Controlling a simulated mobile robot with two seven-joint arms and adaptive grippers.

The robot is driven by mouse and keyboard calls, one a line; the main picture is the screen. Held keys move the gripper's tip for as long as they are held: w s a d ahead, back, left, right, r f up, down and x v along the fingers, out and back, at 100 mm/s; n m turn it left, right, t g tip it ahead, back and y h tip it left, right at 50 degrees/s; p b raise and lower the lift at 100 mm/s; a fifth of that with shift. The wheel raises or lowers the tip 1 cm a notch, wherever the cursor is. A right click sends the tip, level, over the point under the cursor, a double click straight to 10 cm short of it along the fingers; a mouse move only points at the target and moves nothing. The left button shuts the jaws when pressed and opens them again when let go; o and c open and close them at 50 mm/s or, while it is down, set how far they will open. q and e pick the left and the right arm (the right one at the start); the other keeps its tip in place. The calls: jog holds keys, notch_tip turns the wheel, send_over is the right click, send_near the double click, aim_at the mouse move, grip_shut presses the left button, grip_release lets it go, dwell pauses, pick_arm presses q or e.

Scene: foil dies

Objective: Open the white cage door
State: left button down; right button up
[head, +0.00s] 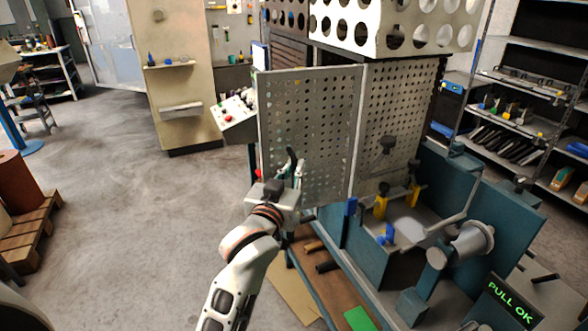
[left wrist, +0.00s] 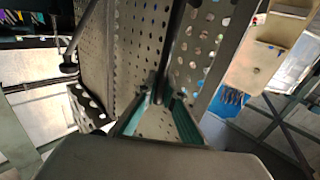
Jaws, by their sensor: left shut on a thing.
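The white cage door (head: 312,125) is a pale perforated panel in a grey frame, left of a second perforated panel (head: 400,105) on the machine. I cannot tell for sure how far it stands open. My left gripper (head: 293,170) is at the lower left part of the door. It is shut on a dark upright bar, the door handle (head: 291,155). In the left wrist view, the handle (left wrist: 175,45) runs between the teal fingers (left wrist: 160,98), with the perforated door (left wrist: 205,45) close behind. The fingers partly hide the grip. My right gripper is not in view.
A control box (head: 235,112) with buttons stands behind the door's left edge. The blue machine bed (head: 365,235) with clamps lies right of my arm. A wooden pallet (head: 28,225) is at far left. The grey floor (head: 140,225) left of my arm is clear.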

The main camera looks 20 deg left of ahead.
pick_arm(q)
jog(key=c, duration=2.2)
grip_release()
jog(key=shift+o, duration=0.2)
jog(key=shift+s, duration=0.1)
jog(key=s, duration=0.7)
jog(key=shift+s+d, duration=0.2)
jog(key=shift+c, duration=0.3)
